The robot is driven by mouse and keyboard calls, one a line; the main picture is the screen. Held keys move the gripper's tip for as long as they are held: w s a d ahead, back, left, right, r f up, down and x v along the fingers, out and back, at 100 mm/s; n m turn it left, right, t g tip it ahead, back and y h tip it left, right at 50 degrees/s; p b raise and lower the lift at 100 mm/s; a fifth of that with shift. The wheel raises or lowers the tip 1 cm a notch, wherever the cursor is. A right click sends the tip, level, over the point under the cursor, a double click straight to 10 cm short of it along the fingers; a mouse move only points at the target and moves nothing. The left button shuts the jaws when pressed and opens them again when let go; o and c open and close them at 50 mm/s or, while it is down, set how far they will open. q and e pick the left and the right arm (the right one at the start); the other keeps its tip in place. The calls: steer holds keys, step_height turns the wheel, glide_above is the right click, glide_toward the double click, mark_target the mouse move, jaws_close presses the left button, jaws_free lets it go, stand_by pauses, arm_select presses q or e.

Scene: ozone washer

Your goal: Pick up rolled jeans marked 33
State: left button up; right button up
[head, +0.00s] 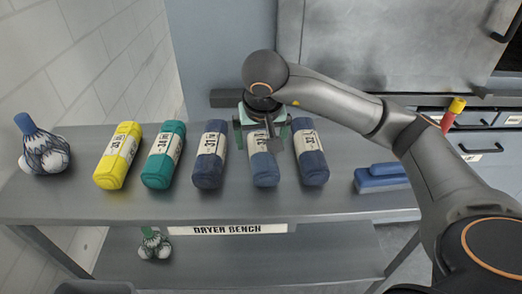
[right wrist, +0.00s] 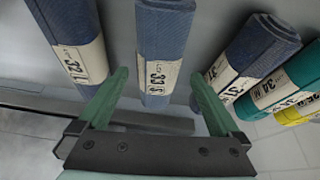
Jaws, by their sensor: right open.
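The rolled jeans marked 33 (head: 265,174) are a medium-blue roll with a pale paper band, lying on the grey bench. My arm and gripper hide their far end in the head view. My right gripper (head: 262,138) is open over that far end. In the right wrist view, the roll marked 33 (right wrist: 163,45) lies between the two green fingers (right wrist: 158,75), with a gap on each side. I cannot tell how far the fingertips are above the bench. My left gripper is not in view.
A navy roll marked 32 (head: 310,158) lies close on the right, a dark roll marked 31 (head: 209,160) on the left. Teal (head: 163,160) and yellow (head: 118,160) rolls lie farther left. A blue brush-like block (head: 382,178) is at the right. The bench front (head: 230,212) is clear.

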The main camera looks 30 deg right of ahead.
mark_target(261, 144)
steer(key=x, duration=0.5)
steer(key=shift+d+f, duration=0.15)
steer(key=shift+d, duration=0.05)
steer(key=shift+w, duration=0.1)
jaws_close()
stand_by(0.5)
